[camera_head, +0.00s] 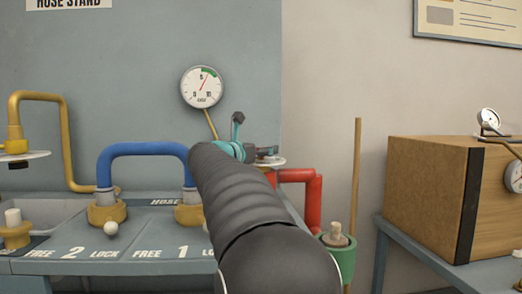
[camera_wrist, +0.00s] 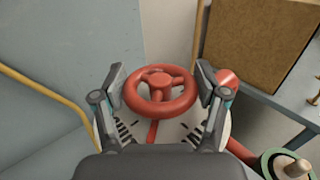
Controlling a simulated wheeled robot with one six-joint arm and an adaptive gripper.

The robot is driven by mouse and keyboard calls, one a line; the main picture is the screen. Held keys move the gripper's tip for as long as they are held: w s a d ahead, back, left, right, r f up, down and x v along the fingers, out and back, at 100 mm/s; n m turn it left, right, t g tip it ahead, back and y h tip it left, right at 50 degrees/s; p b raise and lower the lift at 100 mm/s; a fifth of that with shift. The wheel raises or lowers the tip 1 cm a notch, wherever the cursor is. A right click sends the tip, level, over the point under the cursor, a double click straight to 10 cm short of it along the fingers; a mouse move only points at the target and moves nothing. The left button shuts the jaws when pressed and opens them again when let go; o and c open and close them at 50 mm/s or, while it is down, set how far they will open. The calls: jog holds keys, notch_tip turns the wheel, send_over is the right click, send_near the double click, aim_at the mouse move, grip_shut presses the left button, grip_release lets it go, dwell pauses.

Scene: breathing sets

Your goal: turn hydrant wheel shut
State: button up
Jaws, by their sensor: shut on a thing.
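The red hydrant wheel (camera_wrist: 160,91) is a thick ring with spokes, in the middle of the wrist view. My gripper (camera_wrist: 160,84) has one finger on each side of the wheel, pressed against its rim. A pale round disc (camera_wrist: 180,134) shows beneath the wheel. In the head view my gripper (camera_head: 250,145) reaches over the red hydrant pipe (camera_head: 312,195), and my arm hides most of the wheel there. A pale disc edge (camera_head: 270,162) shows below the gripper.
A gauge (camera_head: 202,87) hangs on the wall behind. A blue hose (camera_head: 145,150) joins two yellow fittings on the bench at left. A green-rimmed holder (camera_head: 335,246) stands right of the red pipe. A brown box (camera_head: 425,195) sits on a table at right.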

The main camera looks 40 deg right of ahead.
jog(key=o, duration=1.2)
jog(key=v, duration=1.2)
jog(key=shift+r, duration=0.1)
